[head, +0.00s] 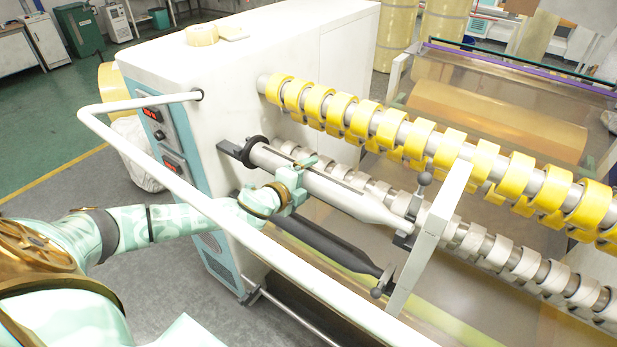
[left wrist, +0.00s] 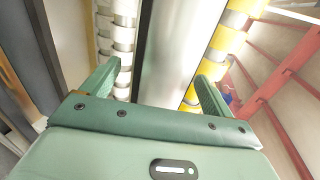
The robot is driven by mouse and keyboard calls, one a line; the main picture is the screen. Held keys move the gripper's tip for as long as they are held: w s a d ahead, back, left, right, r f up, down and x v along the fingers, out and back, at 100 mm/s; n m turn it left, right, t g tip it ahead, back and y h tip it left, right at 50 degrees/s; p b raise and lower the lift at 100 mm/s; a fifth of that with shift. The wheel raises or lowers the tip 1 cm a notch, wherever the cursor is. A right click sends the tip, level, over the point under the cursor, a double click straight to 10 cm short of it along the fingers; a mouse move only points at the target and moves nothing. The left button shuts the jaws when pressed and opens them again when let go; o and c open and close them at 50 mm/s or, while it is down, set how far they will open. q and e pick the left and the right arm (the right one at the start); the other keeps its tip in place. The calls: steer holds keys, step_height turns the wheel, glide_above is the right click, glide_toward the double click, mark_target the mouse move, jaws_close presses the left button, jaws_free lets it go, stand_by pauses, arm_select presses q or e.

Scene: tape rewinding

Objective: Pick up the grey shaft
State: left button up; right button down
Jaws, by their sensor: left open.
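The grey shaft (head: 340,196) lies across the front of the white machine. Its left end is at a black ring (head: 255,150) and its tapered right end rests at a bracket (head: 404,236). My left gripper (head: 303,176) is open at the shaft's left half. In the left wrist view the shaft (left wrist: 172,45) runs between the two spread fingers of my left gripper (left wrist: 157,88). Gaps show on both sides, and I cannot tell how deep the shaft sits between the fingers. My right gripper is not in view.
A white guard rail (head: 180,205) passes in front of the shaft, near my left arm. A black shaft (head: 325,246) lies below. A bar with yellow tape rolls (head: 365,120) and one with pale rolls (head: 490,250) run behind. A white upright plate (head: 430,240) stands right.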

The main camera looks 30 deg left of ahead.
arm_select(q)
steer(key=shift+s, duration=0.1)
steer(key=shift+c, duration=0.7)
steer(key=c, duration=1)
steer(key=shift+r, duration=0.2)
steer(key=c, duration=0.3)
steer(key=shift+c, duration=0.2)
steer(key=shift+r, duration=0.1)
steer(key=shift+r, duration=1.75)
steer(key=f+p+v, duration=0.2)
steer(key=v, duration=1.6)
steer(key=shift+s+a, duration=0.15)
steer(key=shift+s, duration=0.15)
